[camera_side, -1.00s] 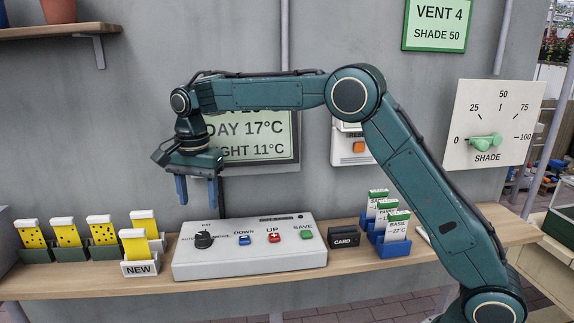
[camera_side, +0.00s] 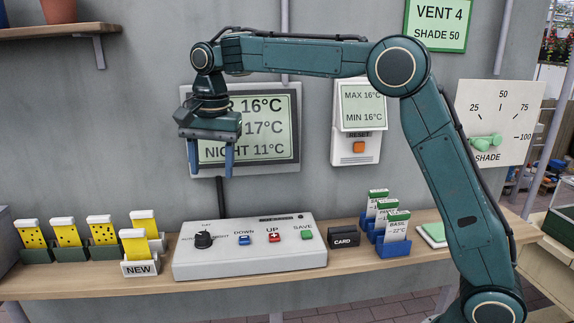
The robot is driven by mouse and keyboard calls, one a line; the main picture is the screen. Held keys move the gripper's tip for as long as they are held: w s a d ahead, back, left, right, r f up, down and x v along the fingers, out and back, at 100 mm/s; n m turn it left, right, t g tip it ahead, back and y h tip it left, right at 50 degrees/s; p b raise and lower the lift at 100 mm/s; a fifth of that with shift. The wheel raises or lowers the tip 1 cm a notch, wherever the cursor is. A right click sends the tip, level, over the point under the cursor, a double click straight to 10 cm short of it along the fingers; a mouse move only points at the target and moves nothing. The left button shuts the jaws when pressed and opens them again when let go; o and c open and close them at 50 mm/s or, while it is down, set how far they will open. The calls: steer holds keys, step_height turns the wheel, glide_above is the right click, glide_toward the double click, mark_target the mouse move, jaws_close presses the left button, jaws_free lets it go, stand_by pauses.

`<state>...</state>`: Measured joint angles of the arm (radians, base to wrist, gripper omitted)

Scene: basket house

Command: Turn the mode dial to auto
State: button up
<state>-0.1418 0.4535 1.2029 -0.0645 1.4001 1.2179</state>
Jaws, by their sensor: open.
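The mode dial (camera_side: 204,240) is a round black knob at the left of a light grey control box (camera_side: 250,262) on the shelf. Small labels stand around it: one above, "AUTO" at its left and "NIGHT" at its right. The labels are small, and I cannot tell for sure which one the knob points to. My gripper (camera_side: 211,172) hangs well above the dial and slightly to its right, in front of the wall display (camera_side: 268,150). Its two blue fingers point down, apart and empty. They touch nothing.
The box also carries DOWN (camera_side: 244,239), UP (camera_side: 273,237) and SAVE (camera_side: 306,234) buttons. Yellow cards in holders (camera_side: 103,233) stand at left. A CARD block (camera_side: 344,237) and white labelled cards (camera_side: 397,228) stand at right. The space between gripper and box is clear.

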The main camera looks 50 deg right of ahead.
steer(key=s+d+r+n+t, duration=0.1)
steer(key=s+d+r+n, duration=0.1)
steer(key=s, duration=0.7)
steer(key=s+d+r+n+t, duration=0.1)
steer(key=s+d+r+n, duration=0.1)
steer(key=s, duration=0.7)
steer(key=shift+d+n, duration=0.65)
steer(key=shift+n, duration=0.45)
steer(key=shift+r, duration=0.1)
steer(key=s+d+f+n+t, duration=0.1)
steer(key=s+f+n, duration=0.1)
steer(key=s+f, duration=0.2)
steer(key=s+d+f+n+t, duration=0.1)
steer(key=s+f+n, duration=0.2)
steer(key=s, duration=0.8)
steer(key=shift+s+d+f+t, duration=0.2)
steer(key=shift+d+f+t, duration=0.1)
steer(key=shift+f, duration=0.05)
